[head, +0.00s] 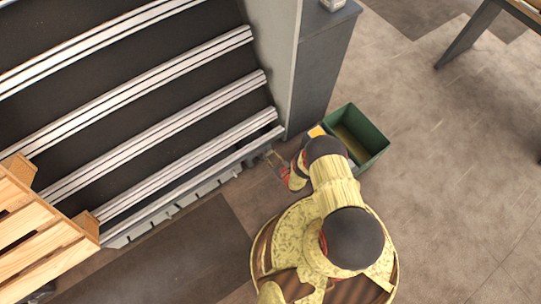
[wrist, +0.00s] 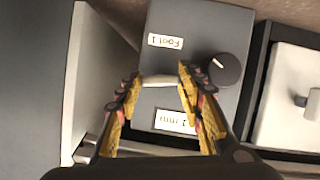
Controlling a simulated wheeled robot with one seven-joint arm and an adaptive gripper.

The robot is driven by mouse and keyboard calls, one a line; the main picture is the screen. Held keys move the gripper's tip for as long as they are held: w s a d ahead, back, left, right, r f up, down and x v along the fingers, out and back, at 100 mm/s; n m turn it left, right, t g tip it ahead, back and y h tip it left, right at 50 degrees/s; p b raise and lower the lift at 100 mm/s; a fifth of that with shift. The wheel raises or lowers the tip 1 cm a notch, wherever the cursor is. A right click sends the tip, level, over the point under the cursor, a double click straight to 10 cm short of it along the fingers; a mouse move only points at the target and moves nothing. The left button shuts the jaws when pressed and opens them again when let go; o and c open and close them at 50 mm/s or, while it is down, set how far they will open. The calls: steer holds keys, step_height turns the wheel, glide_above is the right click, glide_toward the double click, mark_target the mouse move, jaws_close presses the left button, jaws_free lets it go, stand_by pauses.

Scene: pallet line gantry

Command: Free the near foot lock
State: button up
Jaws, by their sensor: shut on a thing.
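In the wrist view a grey box (wrist: 200,25) carries an upside-down label reading "Foot 1" (wrist: 165,41) and a second label (wrist: 175,121), partly hidden by a finger, that seems to end in "mm". A pale bar (wrist: 159,81) lies across the box between these labels. My gripper (wrist: 160,76) has its yellow-padded fingers at the two ends of this bar and is shut on it. A dark round knob (wrist: 224,70) with a white mark sits just right of the fingers. In the head view my arm hides most of this spot.
A green bin (head: 370,158) stands on the floor right of my arm. A grey cabinet (head: 322,65) rises behind it. Pale conveyor rails (head: 150,150) and a wooden pallet (head: 35,225) lie to the left. The floor (head: 460,150) on the right is clear.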

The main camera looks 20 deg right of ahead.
steer(key=shift+m+y, duration=0.6)
steer(key=shift+m, duration=0.2)
steer(key=o, duration=1.2)
steer(key=shift+c, duration=0.2)
steer(key=v, duration=1.2)
steer(key=shift+d+r, duration=0.1)
steer(key=shift+r, duration=0.05)
